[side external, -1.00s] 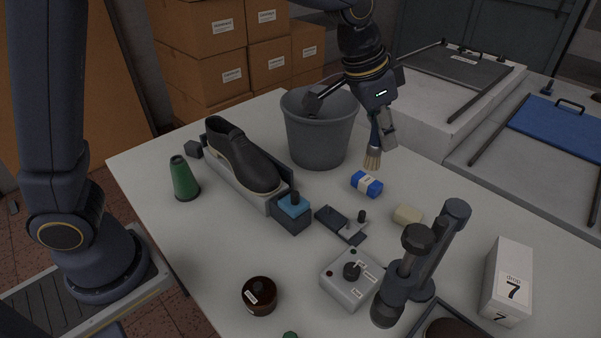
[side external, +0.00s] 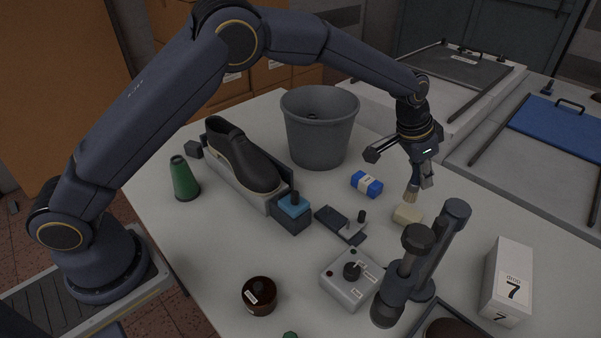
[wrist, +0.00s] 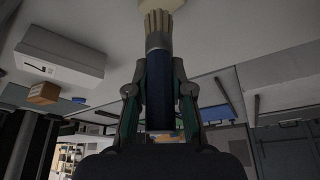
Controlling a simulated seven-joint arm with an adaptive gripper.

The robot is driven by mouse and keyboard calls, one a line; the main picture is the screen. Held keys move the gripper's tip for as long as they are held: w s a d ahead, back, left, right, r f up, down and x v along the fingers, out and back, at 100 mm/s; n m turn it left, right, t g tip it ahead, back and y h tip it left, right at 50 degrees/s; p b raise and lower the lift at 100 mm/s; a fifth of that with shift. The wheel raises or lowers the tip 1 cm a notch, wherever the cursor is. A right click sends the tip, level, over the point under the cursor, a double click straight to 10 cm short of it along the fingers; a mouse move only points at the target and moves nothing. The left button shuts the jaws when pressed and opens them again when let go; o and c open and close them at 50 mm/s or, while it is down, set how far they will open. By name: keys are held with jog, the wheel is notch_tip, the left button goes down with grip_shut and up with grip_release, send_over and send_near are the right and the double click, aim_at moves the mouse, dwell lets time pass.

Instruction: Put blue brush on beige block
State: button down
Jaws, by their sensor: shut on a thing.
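My gripper (side external: 421,180) is shut on the blue brush (side external: 411,194), which hangs bristles down in the side view. The wrist view shows its dark blue handle (wrist: 162,85) between the fingers and its pale bristles (wrist: 158,22) beyond. The beige block (side external: 407,215) lies on the table just below the bristles. In the wrist view, a pale piece of the block (wrist: 160,4) shows at the bristle tips at the top edge. I cannot tell whether the bristles touch the block or hang just above it.
A blue and white packet (side external: 367,184) lies left of the block. A dark two-post stand (side external: 410,275) rises close in front of it. A grey bucket (side external: 318,130), a shoe on a holder (side external: 243,158), a joystick box (side external: 350,279) and a white box (side external: 507,280) stand around.

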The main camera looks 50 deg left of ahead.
jog(key=shift+a+x, duration=0.2)
jog(key=shift+x, duration=2.5)
jog(key=shift+f, duration=0.2)
jog(key=c, duration=1)
grip_release()
jog(key=shift+c, duration=0.2)
jog(key=shift+r, duration=0.15)
